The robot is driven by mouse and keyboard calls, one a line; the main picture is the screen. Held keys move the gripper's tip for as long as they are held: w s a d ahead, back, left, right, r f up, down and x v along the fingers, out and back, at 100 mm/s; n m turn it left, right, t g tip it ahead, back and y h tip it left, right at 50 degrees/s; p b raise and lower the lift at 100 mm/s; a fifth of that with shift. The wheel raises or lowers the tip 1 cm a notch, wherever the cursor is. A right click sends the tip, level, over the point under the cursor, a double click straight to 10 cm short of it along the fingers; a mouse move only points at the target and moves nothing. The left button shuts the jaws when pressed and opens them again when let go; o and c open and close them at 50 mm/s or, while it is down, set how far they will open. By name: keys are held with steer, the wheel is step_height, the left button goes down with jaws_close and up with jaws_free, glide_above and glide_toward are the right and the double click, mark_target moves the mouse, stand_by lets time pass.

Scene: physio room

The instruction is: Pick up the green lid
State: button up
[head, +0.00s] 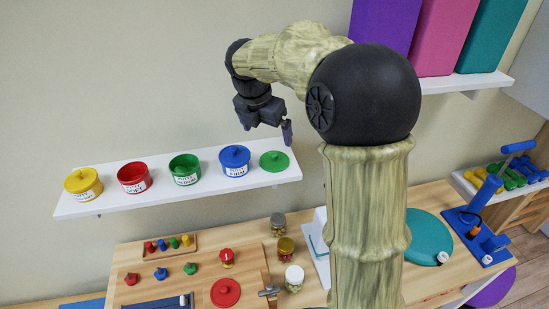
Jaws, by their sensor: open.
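The green lid (274,161) lies flat at the right end of the white wall shelf (200,202), to the right of the blue pot. It is a round disc with a small knob on top. The green pot (185,170) stands further left on the same shelf and has no lid on it. My gripper (267,133) is open and empty, above the shelf near the green lid and the blue pot. It appears apart from the lid.
Below, a wooden bench (430,198) holds a red lid (225,292), jars and pegs. Large coloured blocks (441,38) stand on an upper-right shelf.

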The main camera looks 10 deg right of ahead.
steer(key=p, duration=0.1)
glide_above(273, 155)
steer(key=s+a, duration=0.1)
step_height(273, 155, down, 5)
steer(key=shift+s+a+f, duration=0.1)
steer(key=shift+s+f, duration=0.05)
steer(key=shift+f, duration=0.3)
steer(key=shift+s, duration=0.1)
steer(key=p+x, duration=0.2)
steer(key=x, duration=0.3)
steer(key=shift+w, duration=0.25)
steer(key=c, duration=0.9)
step_height(273, 155, up, 10)
steer(key=shift+r+b, duration=0.1)
steer(key=shift+b, duration=0.9)
